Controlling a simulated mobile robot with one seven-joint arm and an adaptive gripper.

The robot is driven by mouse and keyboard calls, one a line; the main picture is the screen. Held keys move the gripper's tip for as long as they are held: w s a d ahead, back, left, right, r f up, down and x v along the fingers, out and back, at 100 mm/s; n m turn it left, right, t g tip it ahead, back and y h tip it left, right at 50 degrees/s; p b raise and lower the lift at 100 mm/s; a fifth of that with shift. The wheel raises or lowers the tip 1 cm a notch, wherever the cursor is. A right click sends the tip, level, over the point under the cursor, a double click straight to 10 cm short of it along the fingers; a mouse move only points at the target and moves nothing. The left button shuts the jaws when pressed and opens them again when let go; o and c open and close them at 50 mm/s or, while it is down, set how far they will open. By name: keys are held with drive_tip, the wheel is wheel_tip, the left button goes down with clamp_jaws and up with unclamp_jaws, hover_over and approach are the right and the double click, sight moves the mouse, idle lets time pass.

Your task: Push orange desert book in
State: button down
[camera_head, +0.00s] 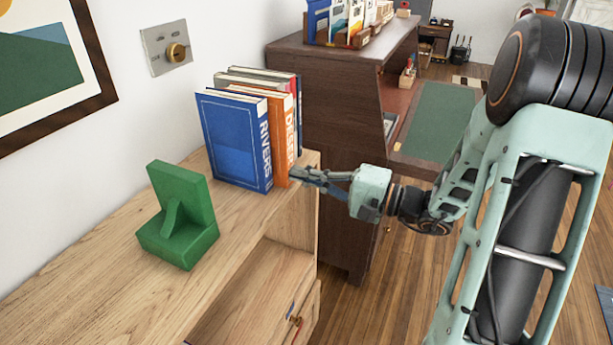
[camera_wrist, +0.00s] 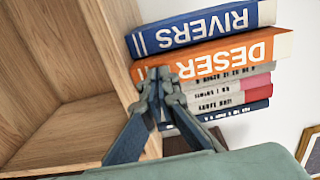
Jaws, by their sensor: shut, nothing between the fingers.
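The orange desert book (camera_head: 281,130) stands upright in a row of books on the wooden cabinet top, right beside the blue Rivers book (camera_head: 235,140). In the wrist view its orange spine (camera_wrist: 205,60) shows the letters DESER, with the last part of the spine by my fingers. My gripper (camera_head: 298,174) is shut and empty, with its fingertips at the low end of the orange spine. In the wrist view the gripper (camera_wrist: 158,78) covers a bit of the spine's lower edge. I cannot tell whether the tips touch it.
A green bookend (camera_head: 178,215) stands on the cabinet top (camera_head: 105,265), left of the books. More books (camera_wrist: 225,95) stand on the orange book's other side. A dark wooden desk (camera_head: 335,110) is behind. An open cabinet compartment (camera_head: 255,285) lies below the top.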

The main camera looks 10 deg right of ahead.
sight(290, 184)
drive_tip(key=shift+w+a, duration=0.15)
drive_tip(key=shift+a, duration=0.15)
drive_tip(key=shift+b+x, duration=0.4)
drive_tip(key=shift+x, duration=0.95)
drive_tip(key=shift+d, duration=0.15)
drive_tip(key=shift+b+v, duration=0.4)
drive_tip(key=shift+v, duration=1.3)
drive_tip(key=b+v, duration=0.1)
drive_tip(key=v, duration=1.3)
drive_tip(key=shift+b, duration=0.4)
